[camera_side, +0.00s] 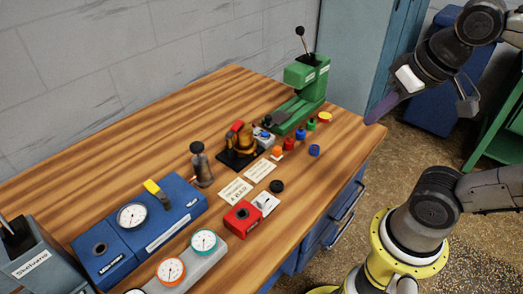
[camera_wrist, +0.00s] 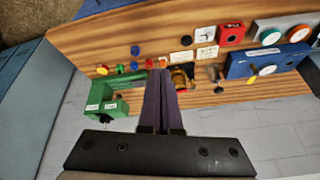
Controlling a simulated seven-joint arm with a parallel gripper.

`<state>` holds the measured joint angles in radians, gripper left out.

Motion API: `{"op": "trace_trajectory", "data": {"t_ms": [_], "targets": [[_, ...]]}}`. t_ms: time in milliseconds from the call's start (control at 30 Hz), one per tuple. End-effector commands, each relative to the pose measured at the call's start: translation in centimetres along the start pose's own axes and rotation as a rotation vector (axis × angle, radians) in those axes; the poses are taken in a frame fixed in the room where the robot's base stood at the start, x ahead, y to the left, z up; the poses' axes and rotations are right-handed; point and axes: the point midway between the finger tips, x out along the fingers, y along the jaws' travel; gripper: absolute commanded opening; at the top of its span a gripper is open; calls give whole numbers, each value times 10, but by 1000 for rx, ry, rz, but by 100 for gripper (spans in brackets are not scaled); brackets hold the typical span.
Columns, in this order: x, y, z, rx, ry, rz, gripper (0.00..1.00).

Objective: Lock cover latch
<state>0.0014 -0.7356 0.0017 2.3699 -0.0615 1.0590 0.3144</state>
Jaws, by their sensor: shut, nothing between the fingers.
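A small brass device with a red part on top (camera_side: 241,137) stands on a black base near the middle of the wooden table; I take it for the furnace. It also shows in the wrist view just right of my fingers (camera_wrist: 183,79). The cover latch is too small to tell apart from the device. My gripper (camera_side: 374,117) is shut and empty, its long purple fingers together. It is in the air near the table's right end, well apart from the device. The fingers also show in the wrist view (camera_wrist: 161,74), pointing toward the table.
A green press (camera_side: 302,88) with a black-knobbed lever stands behind, between wall and gripper. Small coloured caps (camera_side: 289,144) lie before it. A dark cylinder (camera_side: 201,164), blue gauge box (camera_side: 173,218), red block (camera_side: 242,215) and paper labels (camera_side: 236,190) occupy the left and front.

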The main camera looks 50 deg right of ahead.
Motion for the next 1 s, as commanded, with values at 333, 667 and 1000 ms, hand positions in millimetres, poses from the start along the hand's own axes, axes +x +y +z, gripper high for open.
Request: {"op": "trace_trajectory", "data": {"t_ms": [333,667,1000], "targets": [[31,-10,14,-263,38,-62,20],[-3,-17,-14,99,8,-61,57],[-34,-49,-121,556,-94,-9,57]]}}
